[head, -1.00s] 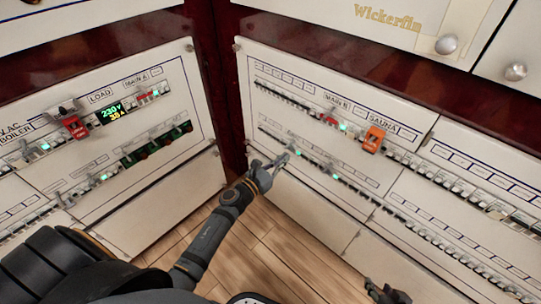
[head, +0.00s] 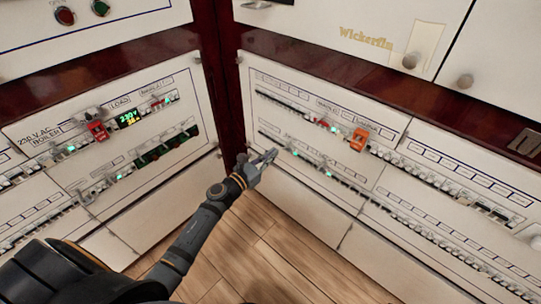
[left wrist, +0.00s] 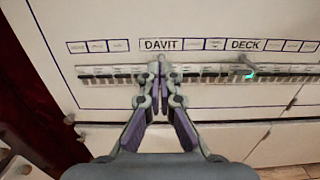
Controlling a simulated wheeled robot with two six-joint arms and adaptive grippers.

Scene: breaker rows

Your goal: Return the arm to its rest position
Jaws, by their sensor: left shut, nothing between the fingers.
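My left gripper (head: 268,157) is shut and empty in front of the lower left part of the right-hand breaker panel (head: 310,195) in the head view. In the left wrist view its closed fingertips (left wrist: 160,68) overlap the breaker row (left wrist: 205,75) below the DAVIT label (left wrist: 160,45). I cannot tell whether they touch it. A lever stands out under the DECK label (left wrist: 245,45), beside a green light (left wrist: 250,74). My left arm (head: 200,235) reaches out from the lower left. My right gripper is out of the head view.
The left-hand panel (head: 60,120) has breaker rows, a red device (head: 97,131) and a lit display (head: 128,119). An orange device (head: 359,139) sits on the right-hand panel's upper row. Knobbed cabinet doors (head: 370,30) are above. Wooden floor (head: 265,265) lies open between the panels.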

